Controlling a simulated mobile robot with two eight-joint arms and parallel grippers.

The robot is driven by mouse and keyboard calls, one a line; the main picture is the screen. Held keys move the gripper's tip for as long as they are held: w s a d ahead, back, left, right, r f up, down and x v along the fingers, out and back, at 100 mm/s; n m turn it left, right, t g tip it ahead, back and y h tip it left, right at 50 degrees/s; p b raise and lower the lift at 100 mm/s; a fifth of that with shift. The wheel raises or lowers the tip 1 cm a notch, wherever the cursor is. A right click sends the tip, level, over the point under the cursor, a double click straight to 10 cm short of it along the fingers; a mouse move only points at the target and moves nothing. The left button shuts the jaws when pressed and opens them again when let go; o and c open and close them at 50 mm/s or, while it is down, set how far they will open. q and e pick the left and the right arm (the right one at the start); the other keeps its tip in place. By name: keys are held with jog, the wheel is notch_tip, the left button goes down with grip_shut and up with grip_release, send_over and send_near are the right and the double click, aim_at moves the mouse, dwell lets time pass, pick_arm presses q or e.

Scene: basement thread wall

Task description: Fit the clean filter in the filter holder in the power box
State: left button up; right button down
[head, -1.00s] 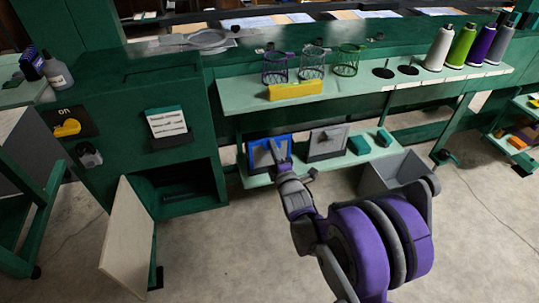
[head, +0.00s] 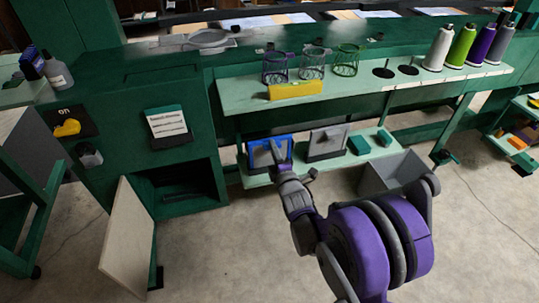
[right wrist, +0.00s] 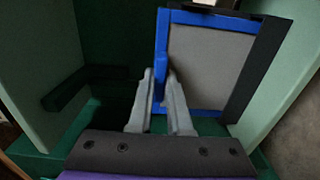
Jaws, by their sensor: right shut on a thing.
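A blue-framed filter with a clean grey face (head: 262,151) stands upright on the lower shelf; the right wrist view shows it too (right wrist: 207,65), leaning by a black support (right wrist: 262,60). My right gripper (head: 277,150) is shut on the filter's blue side frame, with one finger on each side in the right wrist view (right wrist: 160,88). The power box (head: 168,183) is the open compartment at the left, its pale door (head: 128,242) swung out. Dark parts, perhaps the filter holder, show low inside it (head: 190,195). My left gripper is out of view.
A second filter, grey with a dark frame (head: 327,142), stands right of the blue one, with teal blocks (head: 359,146) beyond. A grey bin (head: 395,175) stands on the floor. The upper shelf (head: 235,98) overhangs. A yellow lever (head: 67,128) sits below "on".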

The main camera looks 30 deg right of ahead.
dwell(0.5)
jog(key=shift+r+p, duration=1.35)
jog(key=shift+r, duration=0.85)
jog(key=shift+s, duration=0.1)
jog(key=v, duration=1.5)
jog(key=shift+s+a+b, duration=0.2)
jog(key=shift+s+b, duration=0.15)
jog(key=shift+s, duration=0.05)
jog(key=shift+a+f, duration=0.1)
